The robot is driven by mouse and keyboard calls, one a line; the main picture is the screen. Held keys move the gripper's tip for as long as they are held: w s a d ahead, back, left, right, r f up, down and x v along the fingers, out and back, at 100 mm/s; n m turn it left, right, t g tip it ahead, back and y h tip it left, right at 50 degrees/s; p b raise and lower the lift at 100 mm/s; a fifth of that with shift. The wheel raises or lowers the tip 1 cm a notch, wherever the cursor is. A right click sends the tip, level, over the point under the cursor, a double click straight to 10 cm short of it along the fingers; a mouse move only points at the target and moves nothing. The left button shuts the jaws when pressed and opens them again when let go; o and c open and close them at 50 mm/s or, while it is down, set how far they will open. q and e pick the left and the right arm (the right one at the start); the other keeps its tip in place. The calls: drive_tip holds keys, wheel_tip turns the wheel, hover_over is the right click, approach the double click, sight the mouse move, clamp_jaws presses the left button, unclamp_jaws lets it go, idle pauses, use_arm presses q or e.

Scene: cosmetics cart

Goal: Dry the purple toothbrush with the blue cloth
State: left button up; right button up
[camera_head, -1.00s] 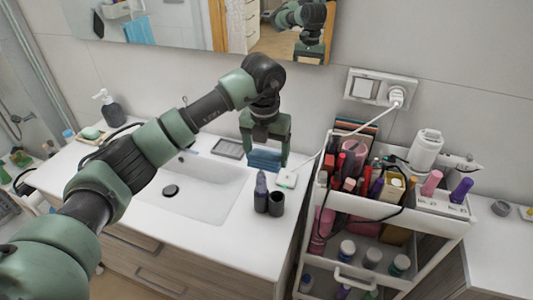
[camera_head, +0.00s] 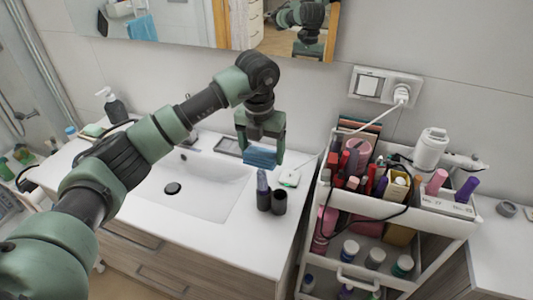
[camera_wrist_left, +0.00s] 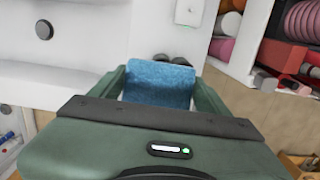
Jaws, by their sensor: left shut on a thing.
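My left gripper (camera_head: 262,148) is shut on the blue cloth (camera_head: 262,158), which hangs between its fingers just above and behind two dark cups. The folded cloth also fills the jaws in the left wrist view (camera_wrist_left: 160,83). A bluish-purple item (camera_head: 262,180) stands upright in the left cup (camera_head: 264,201), just below the cloth; I cannot tell for sure that it is the purple toothbrush, or whether the cloth touches it. The right cup (camera_head: 279,203) looks empty. My right gripper is not in view.
A white sink (camera_head: 205,188) lies to the left of the cups. A small white device (camera_head: 289,178) with a cable sits on the counter behind them. A grey tray (camera_head: 228,147) lies behind the gripper. A crowded cosmetics cart (camera_head: 385,205) stands close on the right.

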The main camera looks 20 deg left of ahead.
use_arm(q)
drive_tip(key=shift+d, duration=0.95)
drive_tip(key=shift+a+b, duration=0.4)
drive_tip(key=shift+a, duration=0.75)
drive_tip(key=shift+s+d, duration=0.1)
drive_tip(key=shift+d, duration=1.05)
drive_tip(key=shift+a+b, duration=0.4)
drive_tip(key=shift+a, duration=0.75)
drive_tip(key=shift+d, duration=1.15)
drive_tip(key=shift+a+f+b, duration=0.1)
drive_tip(key=shift+a+b, duration=0.35)
drive_tip(key=shift+a, duration=0.65)
drive_tip(key=shift+d, duration=1.1)
drive_tip(key=shift+a+b, duration=0.35)
drive_tip(key=shift+a, duration=0.8)
drive_tip(key=shift+d, duration=1.15)
drive_tip(key=shift+a+b, duration=0.3)
drive_tip(key=shift+a, duration=0.8)
drive_tip(key=shift+d, duration=1.15)
drive_tip(key=shift+a, duration=0.6)
drive_tip(key=shift+a+b, duration=0.35)
drive_tip(key=shift+a, duration=0.2)
drive_tip(key=shift+d, duration=1.15)
drive_tip(key=shift+r+p, duration=2)
drive_tip(key=shift+r, duration=1.55)
